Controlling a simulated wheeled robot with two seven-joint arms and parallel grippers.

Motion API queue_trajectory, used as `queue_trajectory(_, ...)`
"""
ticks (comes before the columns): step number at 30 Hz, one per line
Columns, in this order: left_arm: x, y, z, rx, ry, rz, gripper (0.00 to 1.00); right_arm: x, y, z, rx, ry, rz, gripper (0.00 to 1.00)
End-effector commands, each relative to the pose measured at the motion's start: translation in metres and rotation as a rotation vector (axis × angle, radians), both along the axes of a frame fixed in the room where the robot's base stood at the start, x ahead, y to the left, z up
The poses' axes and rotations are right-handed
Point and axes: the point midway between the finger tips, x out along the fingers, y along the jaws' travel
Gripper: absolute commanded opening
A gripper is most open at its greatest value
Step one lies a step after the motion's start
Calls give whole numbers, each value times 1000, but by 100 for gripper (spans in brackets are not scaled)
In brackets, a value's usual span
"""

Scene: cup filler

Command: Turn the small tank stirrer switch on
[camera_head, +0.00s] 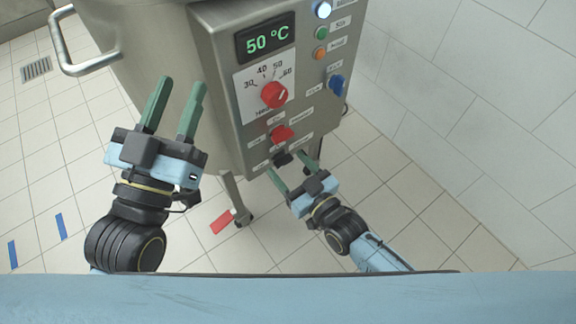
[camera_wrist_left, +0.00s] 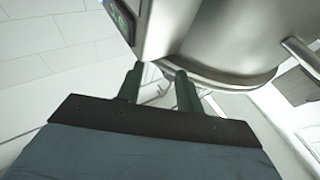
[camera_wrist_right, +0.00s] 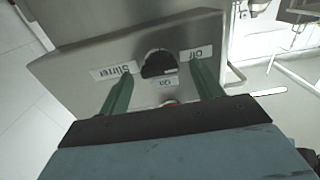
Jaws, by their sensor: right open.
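The stirrer switch is a black knob (camera_head: 283,157) low on the tank's front panel, below a red knob (camera_head: 281,134). In the right wrist view the black knob (camera_wrist_right: 157,64) shows upside down, with labels reading Stirrer, Off and On around it. I cannot tell which label it points to. My right gripper (camera_head: 291,164) is open, its fingers on either side of the knob; I cannot tell whether they touch it. In the right wrist view its fingers (camera_wrist_right: 160,80) stand wide apart. My left gripper (camera_head: 183,85) is open and empty, in front of the tank's left side.
The steel tank (camera_head: 165,40) has a bar handle (camera_head: 85,68) at upper left. Its panel carries a 50 °C display (camera_head: 266,40), a red temperature dial (camera_head: 274,95), indicator lights and a blue knob (camera_head: 336,83). A white tiled wall (camera_head: 450,80) stands at the right.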

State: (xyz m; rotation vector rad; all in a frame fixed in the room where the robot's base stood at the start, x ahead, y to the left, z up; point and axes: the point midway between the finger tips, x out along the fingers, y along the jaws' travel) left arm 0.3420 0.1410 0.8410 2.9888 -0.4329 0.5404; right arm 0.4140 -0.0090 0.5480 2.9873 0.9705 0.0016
Motion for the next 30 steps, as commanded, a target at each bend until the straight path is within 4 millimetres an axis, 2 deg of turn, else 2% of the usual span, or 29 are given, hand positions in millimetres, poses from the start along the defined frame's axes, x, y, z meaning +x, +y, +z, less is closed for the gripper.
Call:
queue_trajectory(6,-6,-1,13,-28,-86,-5,36,8,6,-1,0,1,0,65)
queue_trajectory(16,-7,0,15,-32,-99,-5,36,9,7,0,0,1,0,64)
queue_trajectory(26,-7,-1,15,-32,-97,-5,36,9,7,0,0,1,0,21)
queue_trajectory(30,-7,-1,15,-32,-96,-5,36,9,6,0,3,4,0,21)
